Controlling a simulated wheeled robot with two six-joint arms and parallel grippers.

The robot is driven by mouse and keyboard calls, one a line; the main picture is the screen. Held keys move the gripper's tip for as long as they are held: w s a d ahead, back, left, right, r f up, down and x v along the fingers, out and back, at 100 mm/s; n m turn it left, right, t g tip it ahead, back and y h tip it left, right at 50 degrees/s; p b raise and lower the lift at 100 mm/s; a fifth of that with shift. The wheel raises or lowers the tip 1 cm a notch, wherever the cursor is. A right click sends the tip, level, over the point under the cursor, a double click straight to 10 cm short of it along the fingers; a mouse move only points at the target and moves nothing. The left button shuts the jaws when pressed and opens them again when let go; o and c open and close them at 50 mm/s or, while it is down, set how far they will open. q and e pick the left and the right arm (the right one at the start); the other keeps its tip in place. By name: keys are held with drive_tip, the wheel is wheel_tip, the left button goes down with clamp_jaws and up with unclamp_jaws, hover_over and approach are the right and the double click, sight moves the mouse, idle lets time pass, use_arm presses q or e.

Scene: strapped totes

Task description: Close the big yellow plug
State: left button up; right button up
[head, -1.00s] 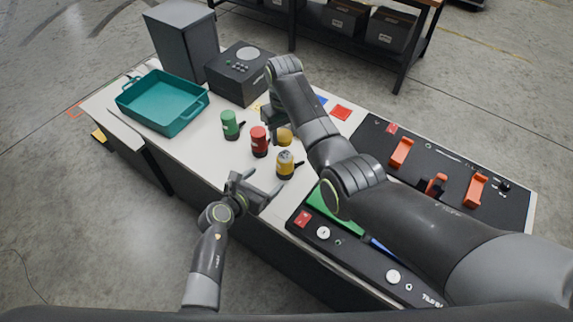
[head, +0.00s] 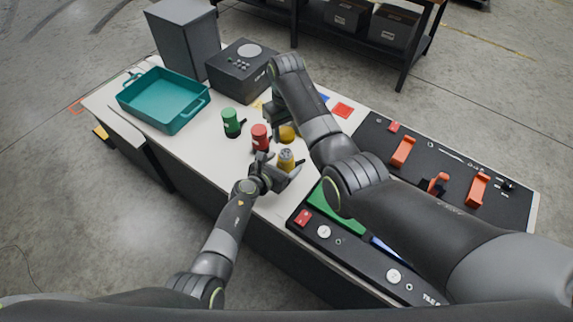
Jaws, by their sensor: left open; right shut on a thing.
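The big yellow plug shows as two parts.
A red plug (head: 260,137) stands close left of the yellow body, and a green plug (head: 231,122) farther left. A teal tray (head: 160,118), a dark box (head: 240,72) and a black panel with orange clamps (head: 372,142) surround the work area. The front-left tabletop is clear.

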use_arm(q)
drive_tip(key=shift+x, duration=1.15)
drive_tip(key=c, duration=1.5)
use_arm(e)
hover_over(287, 154)
drive_tip(key=shift+f, duration=2.5)
